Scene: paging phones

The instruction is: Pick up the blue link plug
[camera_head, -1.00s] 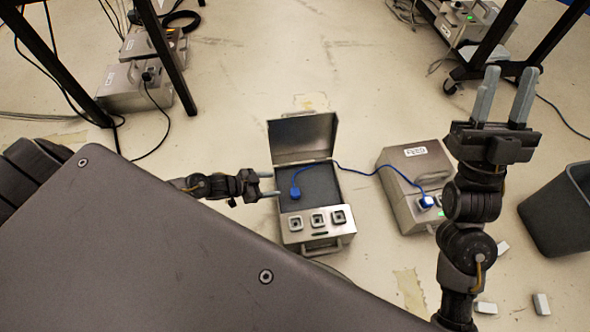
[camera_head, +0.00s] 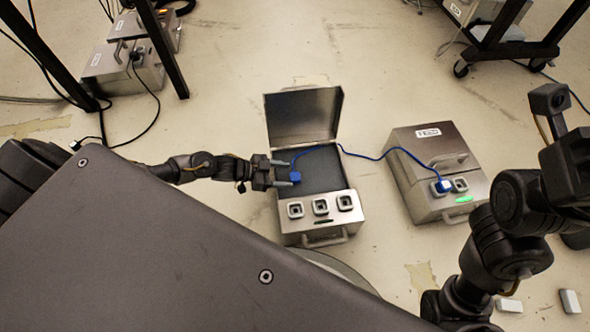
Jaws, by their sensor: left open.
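The blue link plug (camera_head: 295,176) lies on the dark inner panel of the open silver case (camera_head: 290,239), with a blue cable running from it. My left gripper (camera_head: 287,174) reaches in from the left with its fingers apart. Its fingertips are at the plug's left side; I cannot tell whether they touch it. The cable's other blue plug (camera_head: 443,186) sits in a socket of the closed silver case (camera_head: 428,153) on the right. My right arm is at the right edge; its fingers do not show.
The open case has three square sockets (camera_head: 321,206) along its front and its lid stands up behind. Silver boxes (camera_head: 120,70) and black table legs are at the upper left. A wheeled stand (camera_head: 500,50) is at upper right. Small white blocks (camera_head: 569,301) lie at lower right.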

